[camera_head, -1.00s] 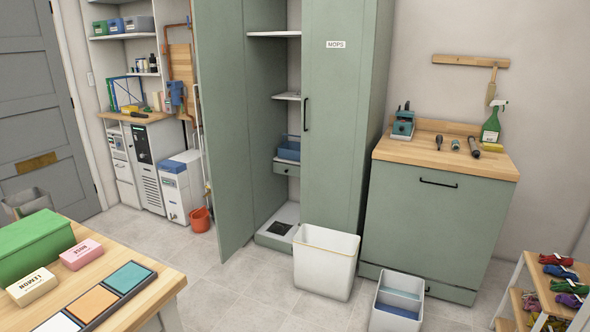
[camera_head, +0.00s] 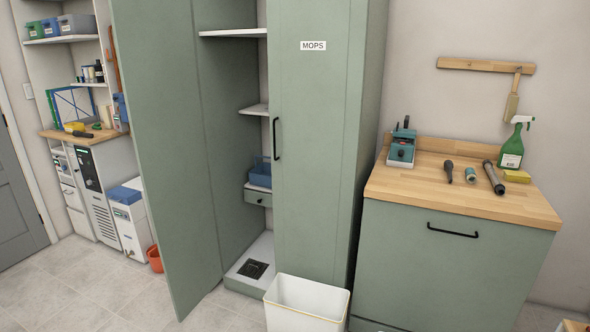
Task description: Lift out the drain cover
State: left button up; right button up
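A dark square drain cover (camera_head: 252,269) lies flat in the pale floor of the tall green mop cabinet (camera_head: 318,150). The cabinet's left door (camera_head: 170,140) stands open, and the right door, labelled MOPS, is shut. The cover is small in the view, so I cannot tell its details. Neither of my grippers shows in the head view.
A white bin (camera_head: 305,300) stands on the floor in front of the shut door, just right of the cabinet opening. A green counter (camera_head: 450,255) with tools and a spray bottle (camera_head: 515,145) is at the right. An orange bucket (camera_head: 155,259) stands left of the open door. The tiled floor (camera_head: 70,290) at the left is clear.

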aim_at(253, 269)
jog(key=i+j+u, duration=0.15)
jog(key=i, duration=0.4)
jog(key=i+u, duration=0.15)
jog(key=i, duration=0.35)
jog(key=j, duration=0.05)
